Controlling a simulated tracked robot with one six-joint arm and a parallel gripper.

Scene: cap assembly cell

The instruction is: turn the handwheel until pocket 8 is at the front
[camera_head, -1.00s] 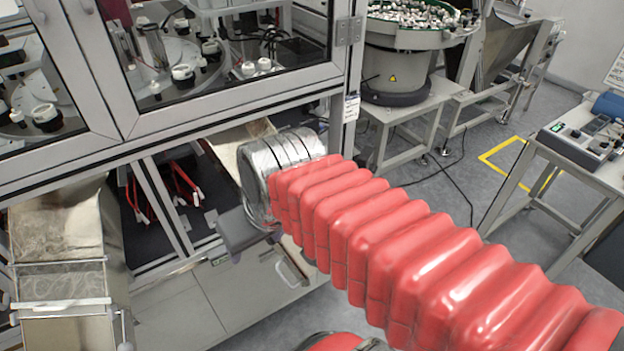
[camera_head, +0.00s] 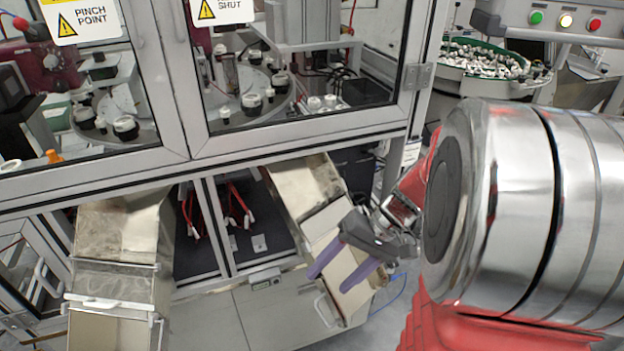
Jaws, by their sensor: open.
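My gripper (camera_head: 330,281) is open and empty, with two purple-tipped fingers spread apart. It hangs in front of the right metal chute, below the cell's doors, touching nothing that I can make out. The round dial plate shows behind the left door (camera_head: 118,118) and the right door (camera_head: 252,118), carrying black and white cap parts. Its pocket numbers cannot be read, so I cannot tell which pocket is at the front. I cannot make out a handwheel in this view.
Two metal chutes slope out below the doors, one at left (camera_head: 112,240) and one at right (camera_head: 305,187). Dark openings with red cables lie between them. A bowl feeder (camera_head: 490,60) stands at the back right. My silver and red arm covers the right foreground.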

